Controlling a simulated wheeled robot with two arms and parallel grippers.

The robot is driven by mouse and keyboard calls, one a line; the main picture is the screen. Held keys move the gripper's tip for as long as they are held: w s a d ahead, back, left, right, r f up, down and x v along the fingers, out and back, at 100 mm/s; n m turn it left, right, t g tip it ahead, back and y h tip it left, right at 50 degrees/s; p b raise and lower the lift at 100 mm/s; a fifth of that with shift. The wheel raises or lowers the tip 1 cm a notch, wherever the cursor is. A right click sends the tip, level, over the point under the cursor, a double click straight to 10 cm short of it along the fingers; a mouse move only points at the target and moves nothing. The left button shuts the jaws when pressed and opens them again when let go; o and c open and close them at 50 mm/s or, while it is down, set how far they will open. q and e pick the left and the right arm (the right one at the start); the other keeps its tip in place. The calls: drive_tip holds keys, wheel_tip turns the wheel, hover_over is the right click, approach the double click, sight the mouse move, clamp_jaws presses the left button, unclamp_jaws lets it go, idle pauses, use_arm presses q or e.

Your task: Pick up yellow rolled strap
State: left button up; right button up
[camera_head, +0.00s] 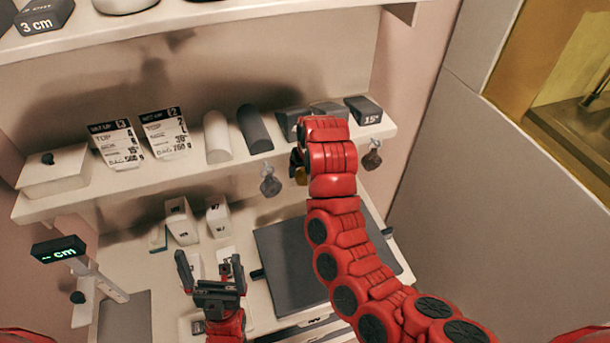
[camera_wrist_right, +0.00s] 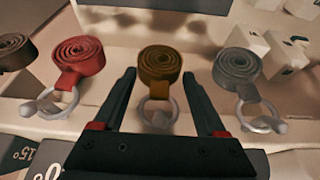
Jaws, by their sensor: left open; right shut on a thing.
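The yellow rolled strap (camera_wrist_right: 160,64) is a brownish-yellow coil on a pale ring in the middle of the right wrist view. In the head view only a small bit of it (camera_head: 300,173) shows beside my red right arm, under the middle shelf's front edge. My right gripper (camera_wrist_right: 159,78) is shut on the strap, with one finger at each side of the coil. My right arm hides most of this gripper in the head view. My left gripper (camera_head: 211,262) is open and empty, low over the lower surface.
A grey rolled strap (camera_wrist_right: 238,66) and a red one (camera_wrist_right: 77,60) hang on either side of the yellow one, with a dark brown one (camera_wrist_right: 14,50) beyond the red. The middle shelf (camera_head: 235,165) holds wedges, rolls and cards. A dark flat panel (camera_head: 295,270) lies below.

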drive_tip(key=shift+s+f, duration=0.1)
drive_tip(key=shift+f, duration=0.1)
drive_tip(key=shift+r+b, duration=0.3)
drive_tip(key=shift+b, duration=0.25)
drive_tip(key=shift+r+b, duration=0.3)
drive_tip(key=shift+b, duration=0.1)
drive_tip(key=s, duration=0.2)
drive_tip(key=s+d, duration=0.1)
drive_tip(key=shift+s+r, duration=0.3)
drive_tip(key=shift+s, duration=0.05)
clamp_jaws()
drive_tip(key=s+d, duration=0.2)
drive_tip(key=s, duration=0.4)
drive_tip(key=s+d, duration=0.2)
drive_tip(key=s, duration=0.5)
drive_tip(key=shift+s+d+b, duration=0.15)
drive_tip(key=shift+d+b, duration=0.15)
drive_tip(key=shift+b, duration=0.05)
drive_tip(key=shift+c, duration=1.3)
unclamp_jaws()
drive_tip(key=o, duration=1.3)
drive_tip(key=shift+c, duration=0.2)
